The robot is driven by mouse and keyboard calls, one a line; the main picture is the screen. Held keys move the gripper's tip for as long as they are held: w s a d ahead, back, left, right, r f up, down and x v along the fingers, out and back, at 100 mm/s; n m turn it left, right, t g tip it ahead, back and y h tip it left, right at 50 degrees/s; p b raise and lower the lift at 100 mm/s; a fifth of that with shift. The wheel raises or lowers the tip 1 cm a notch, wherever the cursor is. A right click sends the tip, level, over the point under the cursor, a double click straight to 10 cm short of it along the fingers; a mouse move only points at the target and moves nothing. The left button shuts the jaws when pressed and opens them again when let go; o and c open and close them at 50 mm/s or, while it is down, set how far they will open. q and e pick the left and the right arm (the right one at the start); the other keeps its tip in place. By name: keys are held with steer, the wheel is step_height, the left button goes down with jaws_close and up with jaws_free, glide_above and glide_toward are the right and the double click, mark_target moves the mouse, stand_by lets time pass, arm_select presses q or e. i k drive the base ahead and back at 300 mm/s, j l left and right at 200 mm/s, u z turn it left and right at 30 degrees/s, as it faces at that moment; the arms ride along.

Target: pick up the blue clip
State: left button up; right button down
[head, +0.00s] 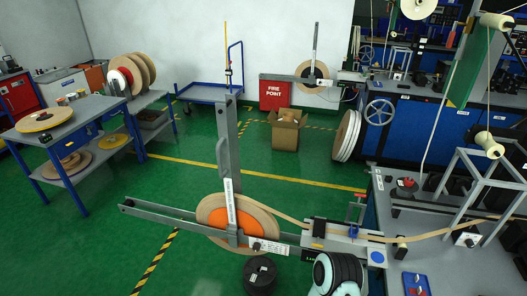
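A small blue clip (353,231) sits at the grey tape guide (340,243) right of the middle, beside the tan tape that runs across it. It is small in the view, and I cannot tell how it is attached. The tan tape comes from a large reel (240,222) with an orange centre on a grey arm frame. A white and black part of my own arm shows at the bottom, just below the guide. No fingertips of either gripper can be seen.
A grey bench (455,268) on the right carries a metal frame (485,175), a blue tray (416,284) and small parts. The upright grey post (228,140) and long grey beam (160,212) stand left of the guide.

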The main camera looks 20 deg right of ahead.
mark_target(352, 233)
steer(key=z, duration=1.8)
